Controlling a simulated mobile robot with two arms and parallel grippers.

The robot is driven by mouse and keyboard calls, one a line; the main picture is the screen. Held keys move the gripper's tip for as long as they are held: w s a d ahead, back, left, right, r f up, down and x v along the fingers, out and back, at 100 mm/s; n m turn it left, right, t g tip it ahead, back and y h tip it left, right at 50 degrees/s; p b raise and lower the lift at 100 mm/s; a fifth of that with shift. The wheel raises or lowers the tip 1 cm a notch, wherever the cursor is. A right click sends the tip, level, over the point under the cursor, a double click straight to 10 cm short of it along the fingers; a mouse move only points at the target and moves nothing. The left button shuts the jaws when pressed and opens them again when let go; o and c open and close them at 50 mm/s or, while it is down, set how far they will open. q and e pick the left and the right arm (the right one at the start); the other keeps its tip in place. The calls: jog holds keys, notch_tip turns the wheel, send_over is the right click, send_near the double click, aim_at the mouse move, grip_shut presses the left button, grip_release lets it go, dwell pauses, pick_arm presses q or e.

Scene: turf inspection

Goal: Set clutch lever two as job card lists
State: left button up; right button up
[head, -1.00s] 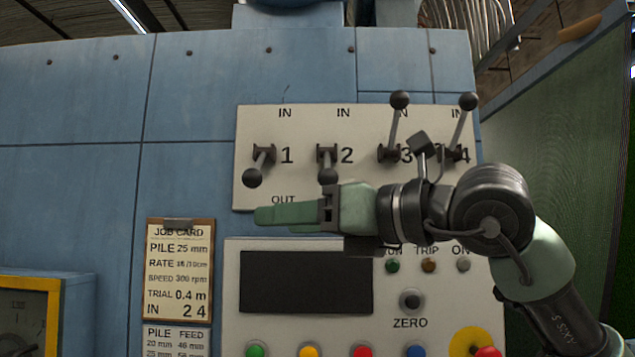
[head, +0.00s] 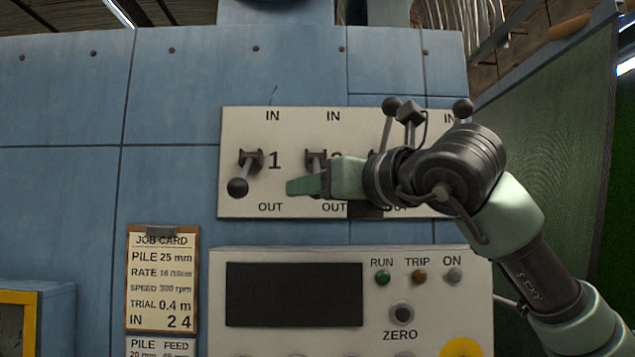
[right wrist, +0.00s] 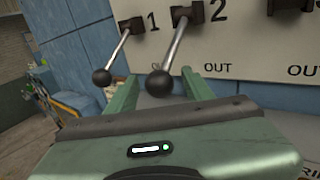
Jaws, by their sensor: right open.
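Clutch lever two (head: 316,160) is on the white plate, its pivot visible in the head view and its knob hidden behind my right gripper (head: 300,186). In the right wrist view the lever two knob (right wrist: 160,83) points down and toward the camera, in the gap between the open green fingers (right wrist: 158,88). I cannot tell whether they touch it. The job card (head: 162,280) reads "IN 2 4". My left gripper is not in view.
Lever one (head: 237,187) is down at OUT, just left of my fingers. Lever three (head: 391,105) and lever four (head: 463,108) point up toward IN; my arm hides their lower parts. A control panel (head: 225,258) with a dark screen lies below.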

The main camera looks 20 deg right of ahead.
grip_shut()
dwell(1.4)
